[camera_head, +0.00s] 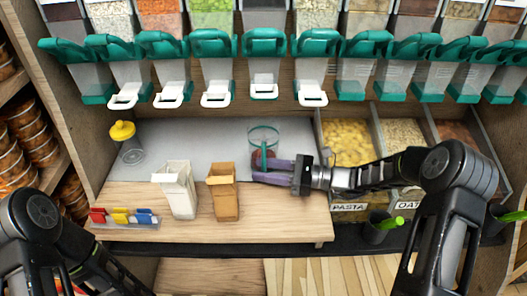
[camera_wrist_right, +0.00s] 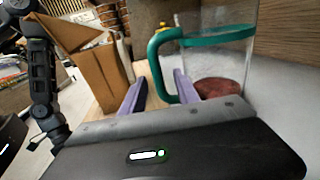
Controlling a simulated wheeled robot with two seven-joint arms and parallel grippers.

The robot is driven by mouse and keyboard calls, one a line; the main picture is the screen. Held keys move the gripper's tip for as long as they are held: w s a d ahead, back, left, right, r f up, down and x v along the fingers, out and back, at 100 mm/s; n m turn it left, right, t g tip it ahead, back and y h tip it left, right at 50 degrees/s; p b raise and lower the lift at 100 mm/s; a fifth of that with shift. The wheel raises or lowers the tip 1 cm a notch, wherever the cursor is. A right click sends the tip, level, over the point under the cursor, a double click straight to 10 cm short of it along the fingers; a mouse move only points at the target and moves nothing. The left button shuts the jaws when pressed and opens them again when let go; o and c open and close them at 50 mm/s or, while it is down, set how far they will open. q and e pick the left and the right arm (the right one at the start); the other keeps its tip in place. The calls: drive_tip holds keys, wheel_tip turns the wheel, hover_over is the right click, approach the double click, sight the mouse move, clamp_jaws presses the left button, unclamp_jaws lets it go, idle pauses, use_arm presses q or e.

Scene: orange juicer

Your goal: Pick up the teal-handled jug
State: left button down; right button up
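The clear jug (camera_head: 263,137) with a teal handle and rim stands on the grey surface at the back of the counter. Something dark red lies in its bottom. In the right wrist view the jug (camera_wrist_right: 225,65) is just ahead, right of centre, with its teal handle (camera_wrist_right: 157,62) facing me. My right gripper (camera_head: 257,171) reaches in from the right at the jug's near side. Its purple fingers are apart, and the handle shows between them in the wrist view; I cannot tell if they touch it. My left gripper is out of view; only my left arm shows.
An open brown carton (camera_head: 224,195) and a white carton (camera_head: 178,190) stand left of my right gripper. A yellow-lidded jar (camera_head: 129,146) stands farther left. Coloured clips (camera_head: 121,217) lie at the front left. Teal-handled dispensers (camera_head: 265,60) hang above. Pasta bins (camera_head: 347,145) are at right.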

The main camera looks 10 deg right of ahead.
drive_tip(key=shift+w+a, duration=0.1)
drive_tip(key=shift+a, duration=0.1)
idle(0.5)
clamp_jaws()
idle(1.1)
